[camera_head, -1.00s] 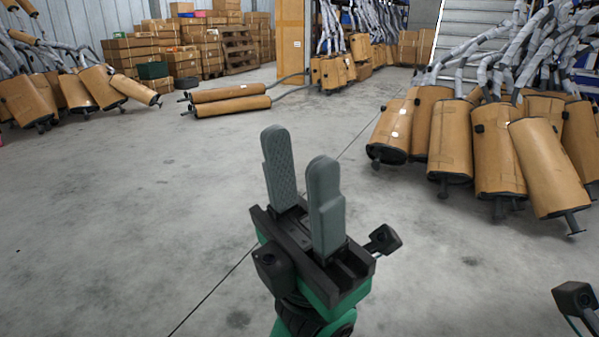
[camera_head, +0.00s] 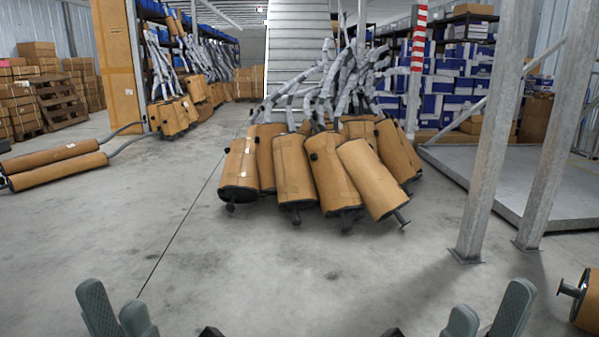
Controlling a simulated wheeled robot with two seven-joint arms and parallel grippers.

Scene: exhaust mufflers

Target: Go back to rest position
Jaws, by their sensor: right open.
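My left gripper (camera_head: 117,311) is at the bottom left of the head view. Its two grey fingers stand apart with nothing visible between them. My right gripper (camera_head: 487,315) is at the bottom right, its fingers apart and the space between them empty. Only the finger ends of both show; the wrists and arms are cut off by the lower edge. Both grippers are clear of the mufflers.
Several cardboard-wrapped mufflers (camera_head: 293,172) lean together mid-view. Two long wrapped pieces (camera_head: 55,157) lie at left. Steel posts (camera_head: 494,135) and a low platform (camera_head: 455,172) stand at right. A wrapped muffler (camera_head: 588,302) lies near the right gripper. The central floor (camera_head: 270,272) is bare.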

